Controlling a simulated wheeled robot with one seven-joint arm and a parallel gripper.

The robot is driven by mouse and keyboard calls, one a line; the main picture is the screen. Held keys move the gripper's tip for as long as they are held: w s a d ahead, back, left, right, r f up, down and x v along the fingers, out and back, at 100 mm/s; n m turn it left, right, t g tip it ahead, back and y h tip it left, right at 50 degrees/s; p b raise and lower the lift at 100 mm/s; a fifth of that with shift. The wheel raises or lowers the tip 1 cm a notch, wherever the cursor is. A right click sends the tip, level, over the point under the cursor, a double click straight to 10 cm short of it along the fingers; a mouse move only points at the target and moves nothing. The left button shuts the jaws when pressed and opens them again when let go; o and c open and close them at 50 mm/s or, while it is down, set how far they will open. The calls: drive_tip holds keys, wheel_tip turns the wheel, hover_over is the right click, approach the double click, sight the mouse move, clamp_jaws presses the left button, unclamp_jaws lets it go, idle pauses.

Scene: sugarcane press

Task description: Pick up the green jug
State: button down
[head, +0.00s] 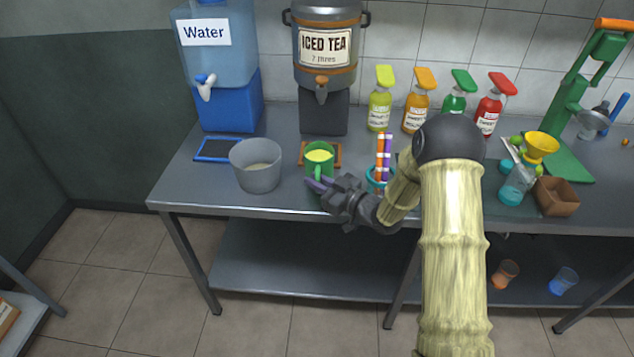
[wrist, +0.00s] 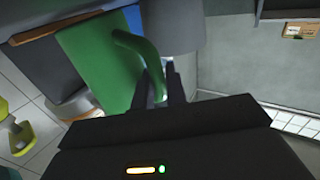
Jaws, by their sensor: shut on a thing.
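The green jug (head: 319,163) stands upright on the metal table, in front of the iced tea dispenser, with something yellow-green showing in its open top. In the wrist view the green jug (wrist: 97,62) fills the upper left, its curved handle between my fingers. My gripper (head: 316,184) reaches in from the right and is shut on the jug's handle; its fingers (wrist: 160,88) also show in the wrist view. I cannot tell whether the jug's base touches the table, since the gripper hides part of it.
A grey bucket (head: 256,171) stands close left of the jug. A teal cup with colourful sticks (head: 381,168) is to the right. The iced tea dispenser (head: 325,60), water dispenser (head: 218,60) and several syrup bottles (head: 416,103) stand behind. The table's front edge (head: 270,213) is near.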

drive_tip(key=shift+r, duration=4.75)
